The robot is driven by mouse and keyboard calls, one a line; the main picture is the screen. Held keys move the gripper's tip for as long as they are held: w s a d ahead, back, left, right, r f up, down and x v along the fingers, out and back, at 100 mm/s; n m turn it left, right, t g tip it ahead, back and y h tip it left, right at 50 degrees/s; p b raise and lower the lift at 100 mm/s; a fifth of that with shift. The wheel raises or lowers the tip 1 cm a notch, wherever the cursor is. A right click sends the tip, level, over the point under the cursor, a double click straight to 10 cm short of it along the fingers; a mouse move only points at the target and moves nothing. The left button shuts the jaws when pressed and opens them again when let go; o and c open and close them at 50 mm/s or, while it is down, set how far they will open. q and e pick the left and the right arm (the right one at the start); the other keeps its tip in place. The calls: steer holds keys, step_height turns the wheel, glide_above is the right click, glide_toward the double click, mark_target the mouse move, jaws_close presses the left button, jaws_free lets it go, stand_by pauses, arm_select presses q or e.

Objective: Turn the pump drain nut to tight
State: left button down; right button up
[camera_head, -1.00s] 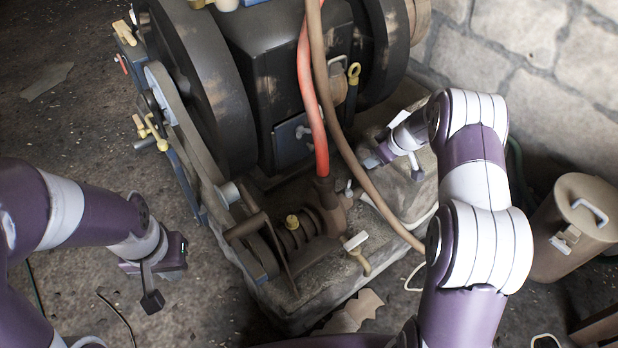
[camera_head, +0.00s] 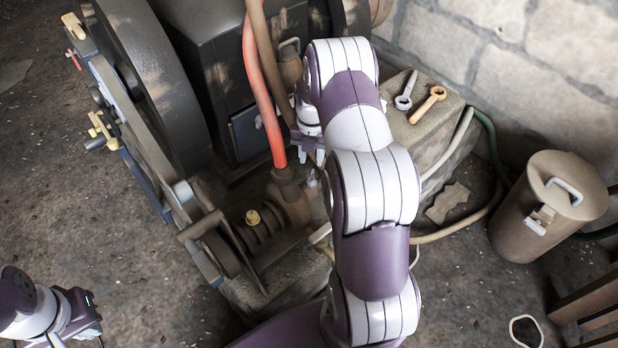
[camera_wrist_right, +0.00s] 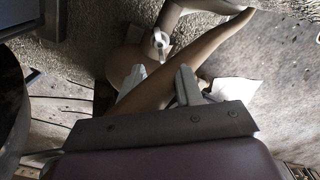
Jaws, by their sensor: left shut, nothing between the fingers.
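The pump (camera_head: 290,200) sits on the stone base below the engine, with a yellow cap (camera_head: 252,217) on its left part. A small silver fitting (camera_wrist_right: 160,40) shows ahead of my right gripper in the right wrist view; I cannot tell for sure whether it is the drain nut. My right gripper (camera_wrist_right: 161,84) is open, and the brown hose crosses the view between its fingers, seemingly not gripped. In the head view my right gripper (camera_head: 312,152) is beside the hoses above the pump, partly hidden by its arm. My left gripper (camera_head: 92,328) is shut and empty at lower left.
A red hose (camera_head: 262,95) and a brown hose (camera_head: 270,60) run down by the pump. A silver wrench (camera_head: 404,92) and an orange-brown wrench (camera_head: 428,105) lie on a stone block (camera_head: 440,132). A lidded brown canister (camera_head: 535,225) stands at right. Floor at left is clear.

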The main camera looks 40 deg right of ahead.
mark_target(312, 179)
step_height(312, 179, down, 9)
steer(key=b, duration=0.3)
steer(key=shift+r, duration=0.1)
jaws_close()
steer(key=shift+r, duration=0.1)
